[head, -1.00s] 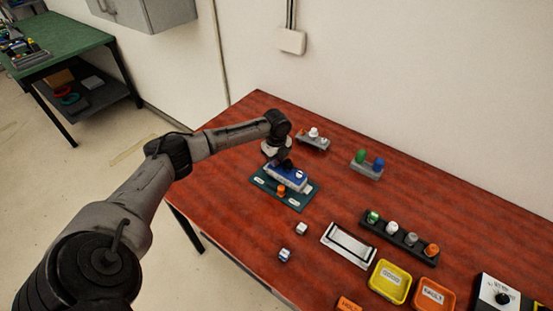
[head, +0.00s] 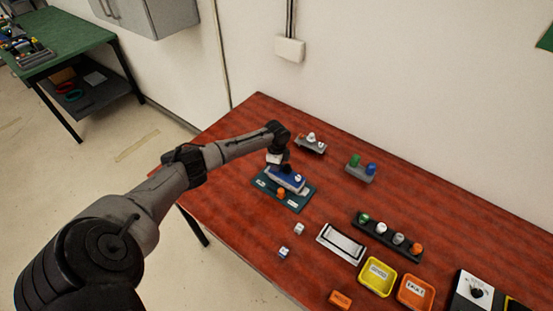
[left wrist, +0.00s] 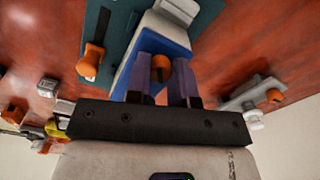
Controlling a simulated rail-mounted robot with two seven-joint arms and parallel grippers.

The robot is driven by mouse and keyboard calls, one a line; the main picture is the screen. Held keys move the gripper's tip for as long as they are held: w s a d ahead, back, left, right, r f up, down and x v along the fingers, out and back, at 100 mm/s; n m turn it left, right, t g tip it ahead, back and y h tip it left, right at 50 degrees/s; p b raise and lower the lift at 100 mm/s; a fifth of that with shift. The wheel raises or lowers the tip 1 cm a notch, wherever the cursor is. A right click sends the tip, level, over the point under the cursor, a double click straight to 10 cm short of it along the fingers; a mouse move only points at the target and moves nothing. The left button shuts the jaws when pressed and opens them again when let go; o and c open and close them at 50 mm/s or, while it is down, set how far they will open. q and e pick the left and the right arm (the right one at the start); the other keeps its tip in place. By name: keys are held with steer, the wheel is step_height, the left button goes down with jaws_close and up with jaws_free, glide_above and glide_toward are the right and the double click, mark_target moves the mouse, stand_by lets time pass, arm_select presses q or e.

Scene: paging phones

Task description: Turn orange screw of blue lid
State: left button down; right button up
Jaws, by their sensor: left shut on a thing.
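The blue lid (head: 287,181) sits on a pale box on the teal mat (head: 262,183) on the red table. In the left wrist view the blue lid (left wrist: 177,50) lies under my fingers, with an orange screw (left wrist: 160,67) between the two fingertips. My left gripper (left wrist: 162,75) is shut on this orange screw. In the head view my left gripper (head: 280,166) is at the far end of the lid and hides the screw. A separate orange knob (head: 281,193) stands on the mat beside the box. My right gripper is not in view.
A grey holder with pegs (head: 311,144) and a block with green and blue pegs (head: 360,170) stand behind. A dark rack (head: 383,238), a white tray (head: 341,243), a yellow bin (head: 377,278) and an orange bin (head: 415,293) lie to the right. Two small cubes (head: 299,228) lie in front.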

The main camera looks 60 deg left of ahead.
arm_select(q)
steer(key=shift+n+p, duration=0.65)
steer(key=shift+n, duration=0.25)
steer(key=c, duration=1)
jaws_free()
steer(key=shift+r, duration=0.1)
steer(key=shift+r+p, duration=0.45)
steer(key=shift+r, duration=6.4)
